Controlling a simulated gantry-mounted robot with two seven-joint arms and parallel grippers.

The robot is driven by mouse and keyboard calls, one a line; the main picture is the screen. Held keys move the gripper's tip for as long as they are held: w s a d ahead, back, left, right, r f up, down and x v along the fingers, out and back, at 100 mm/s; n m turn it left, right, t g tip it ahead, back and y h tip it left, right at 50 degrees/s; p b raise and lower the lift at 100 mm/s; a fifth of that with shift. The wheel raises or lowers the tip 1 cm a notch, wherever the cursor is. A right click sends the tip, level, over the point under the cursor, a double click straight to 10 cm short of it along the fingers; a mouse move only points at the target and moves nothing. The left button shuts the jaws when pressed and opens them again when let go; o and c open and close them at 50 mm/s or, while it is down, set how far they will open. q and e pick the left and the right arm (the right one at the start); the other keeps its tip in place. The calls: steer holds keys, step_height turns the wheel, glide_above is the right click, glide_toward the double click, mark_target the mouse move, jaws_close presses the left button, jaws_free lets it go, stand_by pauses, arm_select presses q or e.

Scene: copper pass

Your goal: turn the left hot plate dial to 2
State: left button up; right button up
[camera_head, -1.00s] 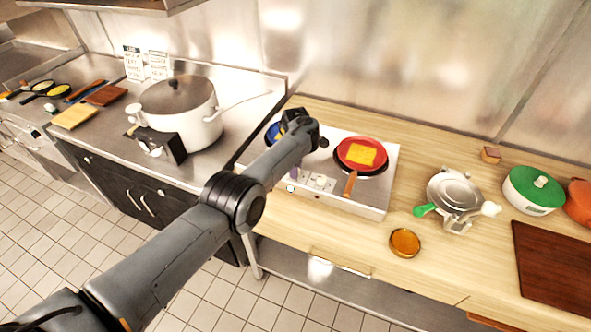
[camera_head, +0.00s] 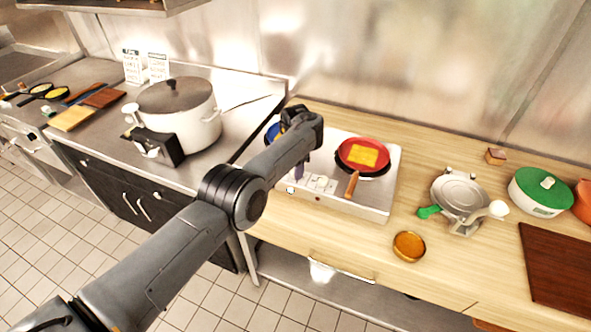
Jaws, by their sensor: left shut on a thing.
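The hot plate (camera_head: 375,204) is a flat white and silver unit on the wooden counter. A white dial (camera_head: 319,182) shows on its front part; the left dial is mostly hidden behind my left arm. My left gripper (camera_head: 299,168) is low over the left front of the hot plate, largely covered by my forearm. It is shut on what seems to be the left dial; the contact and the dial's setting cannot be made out. A purple piece shows just below the forearm there. My right gripper is out of view.
A red pan (camera_head: 350,146) with yellow food sits on the right burner, its handle toward the front. A blue pan (camera_head: 271,130) is partly hidden behind my arm. A white pot (camera_head: 203,134) stands left. A metal press (camera_head: 459,194) and amber dish (camera_head: 409,245) stand right.

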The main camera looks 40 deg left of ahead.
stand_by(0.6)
arm_select(q)
steer(key=o, duration=1)
steer(key=shift+o, duration=0.2)
steer(key=shift+r, duration=0.1)
step_height(320, 180, up, 11)
steer(key=shift+f, duration=0.2)
